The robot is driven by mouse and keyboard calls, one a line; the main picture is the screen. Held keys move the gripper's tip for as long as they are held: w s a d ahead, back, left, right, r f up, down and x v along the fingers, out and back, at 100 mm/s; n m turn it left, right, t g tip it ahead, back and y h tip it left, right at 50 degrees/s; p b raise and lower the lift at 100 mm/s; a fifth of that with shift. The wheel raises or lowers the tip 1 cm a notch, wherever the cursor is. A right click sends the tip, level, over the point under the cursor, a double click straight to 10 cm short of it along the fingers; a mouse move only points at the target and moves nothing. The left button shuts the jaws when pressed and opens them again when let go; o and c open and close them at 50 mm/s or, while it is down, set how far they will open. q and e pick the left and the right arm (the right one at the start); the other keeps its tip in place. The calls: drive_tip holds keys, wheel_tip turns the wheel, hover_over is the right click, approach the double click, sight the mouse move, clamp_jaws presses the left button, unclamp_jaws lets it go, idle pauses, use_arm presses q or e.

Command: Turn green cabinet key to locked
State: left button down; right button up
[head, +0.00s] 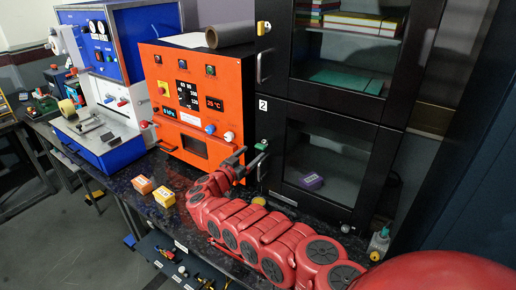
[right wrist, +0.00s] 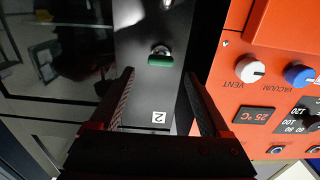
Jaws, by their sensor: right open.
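The green cabinet key (head: 262,145) sits in the black cabinet's front frame, below the "2" label and beside the orange machine. In the right wrist view the green key (right wrist: 161,60) shows as a short bar lying across the picture, with a metal lock behind it. My right gripper (head: 254,154) is close to the key in the head view. In the right wrist view its fingers (right wrist: 158,76) are spread with a gap between them, and the key appears just beyond the tips, roughly centred. I cannot tell whether they touch it. My left gripper is not in view.
The orange machine (head: 195,105) with knobs stands close beside the key. The black cabinet (head: 340,107) has glass doors and a handle (head: 260,69). Orange and yellow small boxes (head: 143,184) (head: 164,196) lie on the dark bench. A blue and white machine stands at the left.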

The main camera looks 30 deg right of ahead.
sight(258, 147)
drive_tip(key=b+x, duration=0.1)
drive_tip(key=x, duration=0.2)
drive_tip(key=shift+w+d+f, duration=0.15)
drive_tip(key=shift+f, duration=0.05)
drive_tip(key=shift+w+d+r, duration=0.1)
drive_tip(key=shift+w+d, duration=0.05)
drive_tip(key=shift+d, duration=0.25)
drive_tip(key=shift+w+d+r, duration=0.1)
drive_tip(key=shift+w+d, duration=0.05)
drive_tip(key=shift+d, duration=0.25)
drive_tip(key=shift+c, duration=0.2)
clamp_jaws()
